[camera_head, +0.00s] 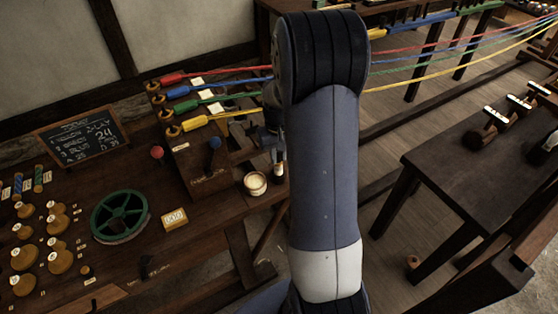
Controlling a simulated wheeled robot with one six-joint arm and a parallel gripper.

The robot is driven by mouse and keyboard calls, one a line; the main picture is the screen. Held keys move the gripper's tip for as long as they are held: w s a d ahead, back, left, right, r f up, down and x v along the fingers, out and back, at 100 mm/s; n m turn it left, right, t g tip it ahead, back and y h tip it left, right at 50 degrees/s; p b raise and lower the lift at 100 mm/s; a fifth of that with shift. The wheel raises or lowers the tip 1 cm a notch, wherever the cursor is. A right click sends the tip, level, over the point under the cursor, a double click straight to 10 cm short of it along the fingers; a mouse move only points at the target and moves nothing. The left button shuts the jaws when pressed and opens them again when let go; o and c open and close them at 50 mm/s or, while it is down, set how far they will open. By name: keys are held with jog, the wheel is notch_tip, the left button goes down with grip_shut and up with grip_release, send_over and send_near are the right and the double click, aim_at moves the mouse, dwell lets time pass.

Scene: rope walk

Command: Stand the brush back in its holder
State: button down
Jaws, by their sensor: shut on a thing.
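My gripper (277,158) is near the right edge of the workbench, partly hidden behind my own arm. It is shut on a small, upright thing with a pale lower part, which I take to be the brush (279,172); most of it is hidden. A round pot with a pale filling (255,184) stands on the bench just left of and below the gripper. I cannot tell whether this pot is the holder, and no other holder is clearly visible.
A wooden block with red and blue knobs (195,168) stands left of the gripper. Coloured ropes (420,60) stretch across the top. A green wheel (119,216), a chalkboard (84,139) and several wooden spools lie leftward. A dark table (460,160) is right.

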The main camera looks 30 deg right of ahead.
aim_at(278, 161)
jog(key=shift+f, duration=1.35)
jog(key=shift+f, duration=0.2)
jog(key=c, duration=1.4)
grip_release()
jog(key=shift+o, duration=0.2)
jog(key=shift+r, duration=0.2)
notch_tip(278, 161, up, 12)
jog(key=shift+r+b, duration=0.1)
jog(key=shift+b, duration=0.35)
